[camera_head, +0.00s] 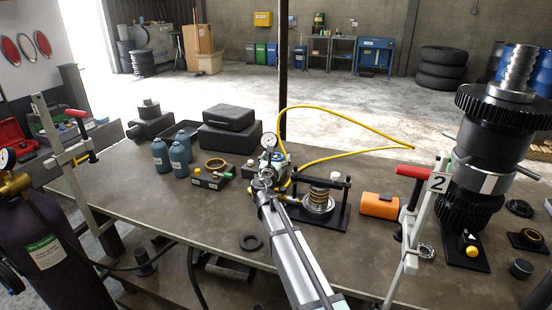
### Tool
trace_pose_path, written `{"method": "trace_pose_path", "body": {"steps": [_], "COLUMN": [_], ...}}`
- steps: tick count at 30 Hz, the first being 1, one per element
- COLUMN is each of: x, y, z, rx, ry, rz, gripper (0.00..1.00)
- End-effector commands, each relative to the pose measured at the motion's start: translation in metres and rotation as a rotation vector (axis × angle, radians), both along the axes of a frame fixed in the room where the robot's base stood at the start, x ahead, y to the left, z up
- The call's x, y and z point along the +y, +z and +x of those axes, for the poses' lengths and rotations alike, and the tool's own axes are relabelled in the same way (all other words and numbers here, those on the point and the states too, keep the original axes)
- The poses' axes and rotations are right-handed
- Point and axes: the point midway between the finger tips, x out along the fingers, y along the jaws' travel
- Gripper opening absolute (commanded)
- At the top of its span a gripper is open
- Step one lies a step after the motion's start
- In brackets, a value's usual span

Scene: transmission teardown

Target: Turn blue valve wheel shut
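A small blue valve wheel (281,157) shows near the middle of the bench, just right of and below a round white-faced gauge (268,141). It is partly hidden by metal fittings. A long silver link reaches from the bottom edge up to this spot and seems to be my arm. My gripper (265,181) seems to be at its far end, just below and left of the wheel. The fingers are too small and overlapped to make out, and I cannot tell whether they touch the wheel.
A yellow hose (345,115) arcs from the fittings to the right. Blue bottles (179,160) and black cases (229,117) stand left. The bench's left front (150,220) is mostly clear.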

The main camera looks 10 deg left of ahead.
Motion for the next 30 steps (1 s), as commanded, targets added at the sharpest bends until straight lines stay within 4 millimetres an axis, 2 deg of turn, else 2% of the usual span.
{"method": "trace_pose_path", "body": {"steps": [1,3,4,17,30], "x": [0.0001,0.0001,0.0001,0.0023,0.0049], "y": [0.0001,0.0001,0.0001,0.0002,0.0006], "z": [-0.0001,-0.0001,-0.0001,0.0011,0.0042], "rx": [0.0,0.0,0.0,-0.001,-0.001], "ry": [0.0,0.0,0.0,-0.056,-0.366], "rz": [0.0,0.0,0.0,0.0,0.0], "gripper": [0.6,0.35,0.31,0.31,0.31]}}
